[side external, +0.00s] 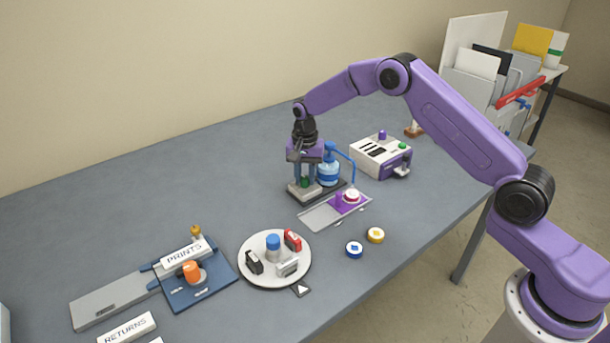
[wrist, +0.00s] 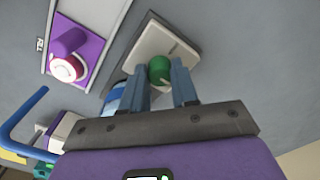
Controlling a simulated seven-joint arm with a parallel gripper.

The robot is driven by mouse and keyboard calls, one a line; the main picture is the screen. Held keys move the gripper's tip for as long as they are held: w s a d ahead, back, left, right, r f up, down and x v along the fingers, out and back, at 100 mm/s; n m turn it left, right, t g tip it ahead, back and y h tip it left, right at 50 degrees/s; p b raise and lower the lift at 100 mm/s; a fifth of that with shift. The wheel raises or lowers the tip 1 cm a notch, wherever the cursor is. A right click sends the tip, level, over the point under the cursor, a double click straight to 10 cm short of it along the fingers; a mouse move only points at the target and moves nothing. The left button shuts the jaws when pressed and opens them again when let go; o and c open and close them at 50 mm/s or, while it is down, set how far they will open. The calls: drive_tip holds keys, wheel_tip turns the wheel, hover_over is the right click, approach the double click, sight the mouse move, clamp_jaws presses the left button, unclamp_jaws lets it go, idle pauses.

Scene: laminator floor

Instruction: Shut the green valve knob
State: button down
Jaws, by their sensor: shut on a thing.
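The green valve knob (wrist: 159,69) sits on a pale block (wrist: 152,43) in the wrist view. In the side external view the knob (side external: 305,182) is small and partly covered by my gripper, and the block (side external: 303,193) stands on a dark base. My gripper (wrist: 160,84) points down at the knob, with one finger on each side of it, shut on it. A blue bottle-like vessel (side external: 328,173) with a blue pipe (side external: 347,162) stands just right of the knob.
A sliding tray (side external: 322,213) with a purple block and a red-and-white knob lies in front. A white box (side external: 381,155) stands to the right. A round white plate (side external: 270,274) with small items and the blue PRINTS fixture (side external: 197,289) lie at front left. The table's left back is clear.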

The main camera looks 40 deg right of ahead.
drive_tip(key=n, duration=0.4)
drive_tip(key=shift+n, duration=0.4)
drive_tip(key=n, duration=0.4)
drive_tip(key=shift+n, duration=0.3)
drive_tip(key=n, duration=0.4)
drive_tip(key=shift+n, duration=2.1)
drive_tip(key=c, duration=0.9)
unclamp_jaws()
drive_tip(key=shift+o, duration=0.2)
